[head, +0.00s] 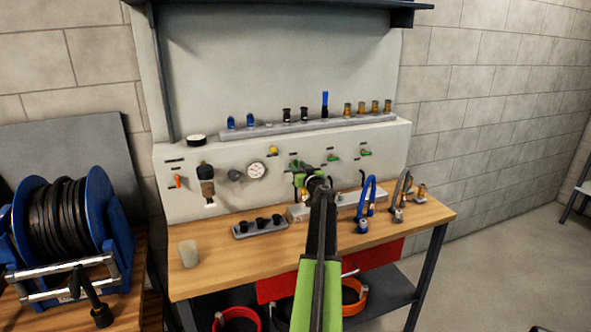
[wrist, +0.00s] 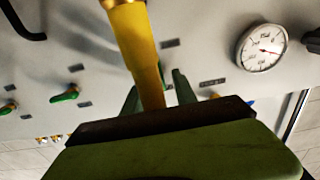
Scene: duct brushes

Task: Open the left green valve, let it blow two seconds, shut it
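Three green valves are on the panel. The wrist view is upside down. There my gripper (wrist: 157,90) has two dark green fingertips standing apart, pointed at the panel. A yellow bar (wrist: 140,50) passes in front of the gap between them. A bit of green shows behind the bar. I cannot tell whether the fingers touch the left valve's handle.
A pressure gauge (head: 257,171), also in the wrist view (wrist: 261,47), is left of the valves. An orange handle (head: 178,181) is farther left. Blue hooked fittings (head: 366,205), a black-cup rack (head: 260,227) and a pale cup (head: 188,253) stand on the bench.

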